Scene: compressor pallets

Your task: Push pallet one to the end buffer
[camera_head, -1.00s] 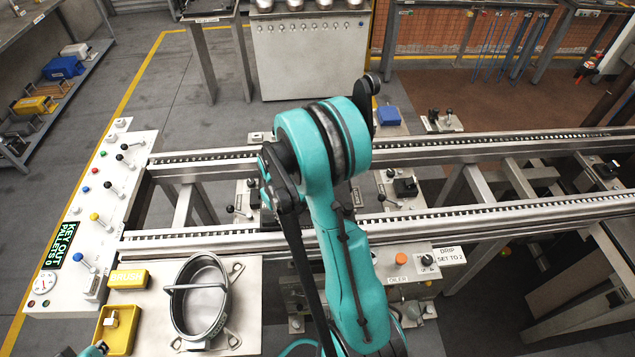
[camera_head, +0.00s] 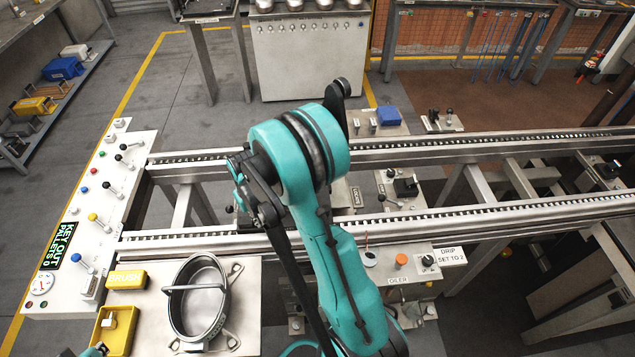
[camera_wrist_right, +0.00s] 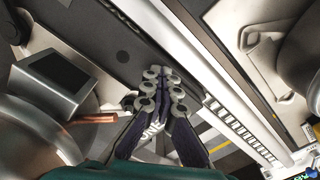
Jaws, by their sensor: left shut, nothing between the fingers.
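In the head view my right arm (camera_head: 330,240) reaches across the conveyor and hides its own gripper. In the right wrist view the right gripper (camera_wrist_right: 162,74) has its fingertips together, beside a dark flat plate (camera_wrist_right: 115,50) with a small round hole. This plate may be a pallet; I cannot tell which one, or whether the fingers touch it. A grey box and copper pipe (camera_wrist_right: 92,118) show at the left of that view. The conveyor rails (camera_head: 450,212) run to the right edge. No end buffer is identifiable. My left gripper (camera_head: 92,351) barely shows at the bottom left, shut and empty.
A control panel (camera_head: 98,215) with levers and a display reading "KEY OUT PALLETS 0" stands at the left. The right-hand rail stretch looks clear.

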